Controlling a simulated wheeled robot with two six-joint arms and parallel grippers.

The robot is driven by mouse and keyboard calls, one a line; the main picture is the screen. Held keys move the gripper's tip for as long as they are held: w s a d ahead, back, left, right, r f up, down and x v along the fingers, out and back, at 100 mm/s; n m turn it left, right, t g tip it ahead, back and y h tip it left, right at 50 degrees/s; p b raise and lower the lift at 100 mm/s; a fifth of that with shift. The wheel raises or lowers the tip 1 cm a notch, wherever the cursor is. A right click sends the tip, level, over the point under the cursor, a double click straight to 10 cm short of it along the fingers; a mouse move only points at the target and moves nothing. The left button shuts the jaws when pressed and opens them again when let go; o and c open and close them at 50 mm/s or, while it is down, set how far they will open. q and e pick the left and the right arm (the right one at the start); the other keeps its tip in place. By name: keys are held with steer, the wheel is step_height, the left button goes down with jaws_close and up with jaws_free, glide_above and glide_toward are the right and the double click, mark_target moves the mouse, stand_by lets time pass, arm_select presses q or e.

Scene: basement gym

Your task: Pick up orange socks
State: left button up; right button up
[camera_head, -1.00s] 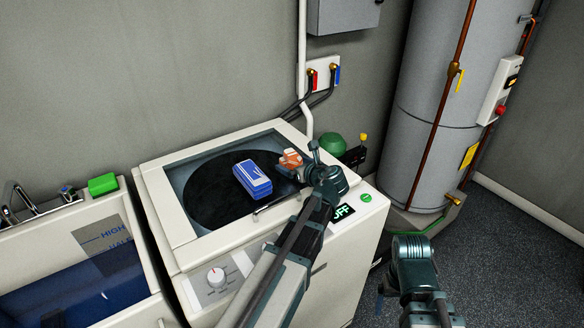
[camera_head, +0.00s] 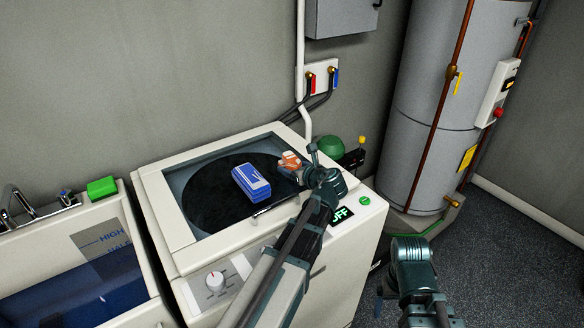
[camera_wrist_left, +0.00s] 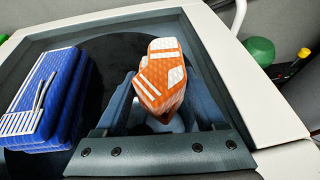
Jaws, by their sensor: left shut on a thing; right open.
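The orange socks (camera_wrist_left: 163,75), folded with white stripes, are between the fingers of my left gripper (camera_wrist_left: 165,110) in the left wrist view. In the head view the orange socks (camera_head: 290,160) show small at the tip of my left gripper (camera_head: 302,172), over the right side of the washer's round opening. My left gripper is shut on them. A blue folded bundle with white stripes (camera_head: 251,182) is to their left, and it also shows in the left wrist view (camera_wrist_left: 60,95). My right gripper (camera_head: 385,290) is low at the right, partly hidden by its own arm.
The white top-loading washer (camera_head: 183,237) has a raised rim around its dark opening. A second machine with a green block (camera_head: 101,187) stands at the left. A grey tank (camera_head: 425,110) and a green round object (camera_head: 329,147) are behind at the right. Floor at the right is clear.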

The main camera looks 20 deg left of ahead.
mark_target(292, 162)
arm_select(q)
step_height(292, 162, up, 10)
steer(key=p, duration=0.9)
steer(key=shift+p, duration=0.35)
steer(key=shift+f, duration=0.1)
